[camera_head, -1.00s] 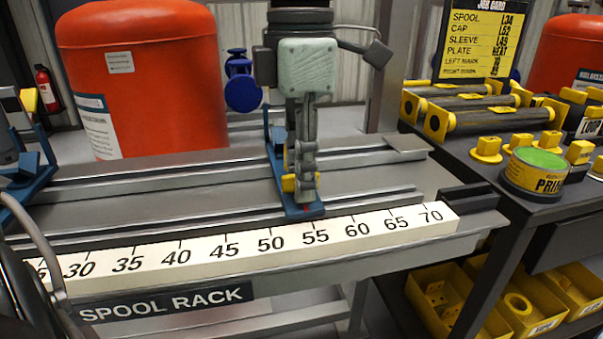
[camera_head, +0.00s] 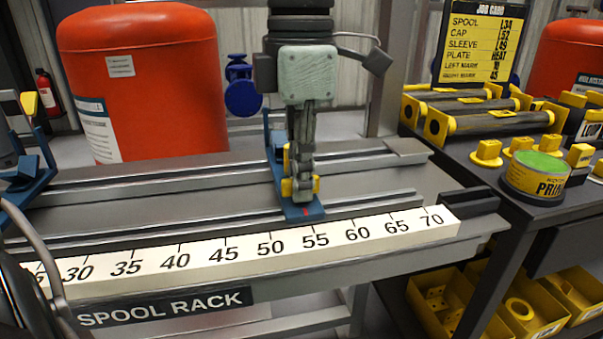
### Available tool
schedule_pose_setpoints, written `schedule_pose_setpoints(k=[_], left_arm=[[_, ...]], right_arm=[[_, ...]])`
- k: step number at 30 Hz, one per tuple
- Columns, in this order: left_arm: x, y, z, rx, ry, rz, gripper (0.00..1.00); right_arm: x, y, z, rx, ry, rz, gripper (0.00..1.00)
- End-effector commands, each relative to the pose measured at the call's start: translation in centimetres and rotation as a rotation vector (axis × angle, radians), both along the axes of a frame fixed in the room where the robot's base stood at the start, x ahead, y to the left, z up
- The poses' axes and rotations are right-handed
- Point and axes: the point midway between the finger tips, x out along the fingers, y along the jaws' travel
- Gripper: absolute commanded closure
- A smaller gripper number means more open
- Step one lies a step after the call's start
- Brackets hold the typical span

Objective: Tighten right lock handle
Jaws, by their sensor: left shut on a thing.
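The right blue support (camera_head: 275,150) stands on the rails of the spool rack, its foot with a red mark near 55 on the white scale (camera_head: 250,248). Its yellow lock handle (camera_head: 316,185) is low on the support, largely hidden by the fingers. My left gripper (camera_head: 302,188) points down from the top centre, shut on the lock handle, with yellow showing on both sides of the fingertips. Another blue support (camera_head: 30,172) stands at the left edge. My right gripper is not in view.
A large red tank (camera_head: 145,80) stands behind the rack. A blue knob (camera_head: 243,97) is just left of my gripper. At right, a dark bench holds yellow-ended rollers (camera_head: 490,119), a green-topped tin (camera_head: 537,172) and a job card (camera_head: 478,40). The rack between the supports is clear.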

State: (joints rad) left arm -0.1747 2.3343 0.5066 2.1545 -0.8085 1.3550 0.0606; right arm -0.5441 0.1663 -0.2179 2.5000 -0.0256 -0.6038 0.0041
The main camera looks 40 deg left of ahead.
Motion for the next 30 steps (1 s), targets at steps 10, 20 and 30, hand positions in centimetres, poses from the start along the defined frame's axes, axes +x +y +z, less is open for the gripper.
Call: schedule_pose_setpoints(k=[10, 20, 30], left_arm=[[0.0, 0.0, -0.2, 0.001, -0.001, 0.190, 1.00], [0.0, 0.0, 0.0, -0.001, 0.001, 0.304, 1.00], [0.0, 0.0, -0.2, 0.001, -0.001, 0.379, 1.00]], right_arm=[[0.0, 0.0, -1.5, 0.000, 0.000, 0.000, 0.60], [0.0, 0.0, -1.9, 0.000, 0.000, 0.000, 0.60], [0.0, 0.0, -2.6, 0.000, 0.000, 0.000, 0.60]])
